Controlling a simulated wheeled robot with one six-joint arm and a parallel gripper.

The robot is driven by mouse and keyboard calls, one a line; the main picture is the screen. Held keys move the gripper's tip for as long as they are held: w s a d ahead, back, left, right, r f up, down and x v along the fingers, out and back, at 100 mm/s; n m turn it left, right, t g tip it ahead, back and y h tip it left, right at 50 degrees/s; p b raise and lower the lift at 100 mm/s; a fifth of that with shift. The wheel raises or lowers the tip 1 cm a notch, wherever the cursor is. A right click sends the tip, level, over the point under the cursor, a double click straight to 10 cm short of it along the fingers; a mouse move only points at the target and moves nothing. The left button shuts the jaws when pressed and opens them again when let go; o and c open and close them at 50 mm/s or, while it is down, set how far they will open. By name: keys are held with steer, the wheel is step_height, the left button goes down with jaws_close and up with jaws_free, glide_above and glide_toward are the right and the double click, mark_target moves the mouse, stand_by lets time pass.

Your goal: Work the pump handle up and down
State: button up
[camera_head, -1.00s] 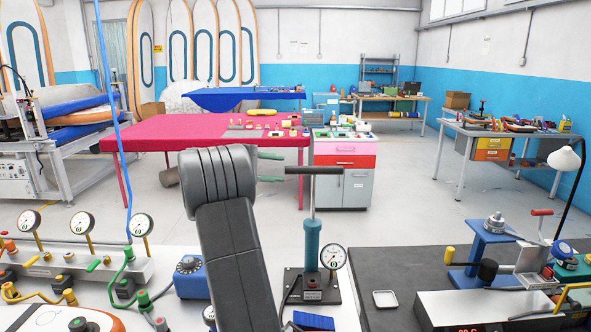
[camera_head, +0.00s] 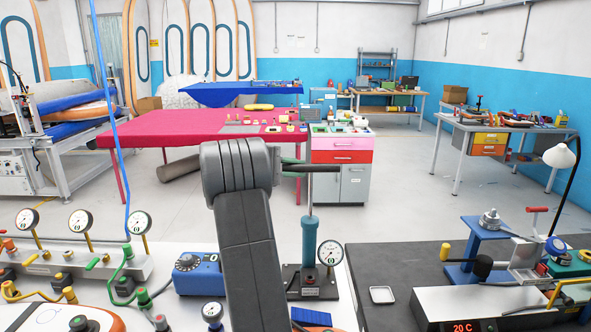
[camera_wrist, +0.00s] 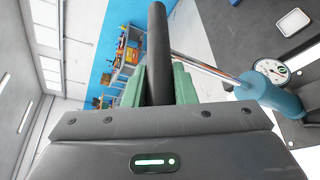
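The hand pump has a teal barrel (camera_head: 309,240) standing upright on a dark base plate, with a round white gauge (camera_head: 330,253) beside it. Its metal rod (camera_head: 310,195) stands out of the barrel, with the dark crossbar handle (camera_head: 322,168) up at the top. My gripper (camera_head: 290,162) is at the left end of the handle, partly hidden by my arm. In the wrist view the handle (camera_wrist: 158,50) runs between my two green fingers (camera_wrist: 160,85), which lie against both its sides. The barrel (camera_wrist: 275,92) shows at right there.
On the bench, a blue box with a dial (camera_head: 197,272) and a gauge manifold (camera_head: 75,262) stand left of the pump. A small white tray (camera_head: 382,295) lies on the dark mat at right. A pink table (camera_head: 170,130) stands behind.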

jaws_close()
step_height(320, 180, down, 10)
steer(key=b, duration=0.5)
steer(key=shift+b, duration=0.35)
steer(key=shift+r, duration=0.1)
steer(key=o, duration=0.9)
jaws_free()
steer(key=shift+r, duration=0.1)
steer(key=b+v, duration=0.1)
steer(key=v, duration=1.3)
steer(key=shift+b, duration=0.35)
steer(key=shift+d, duration=0.1)
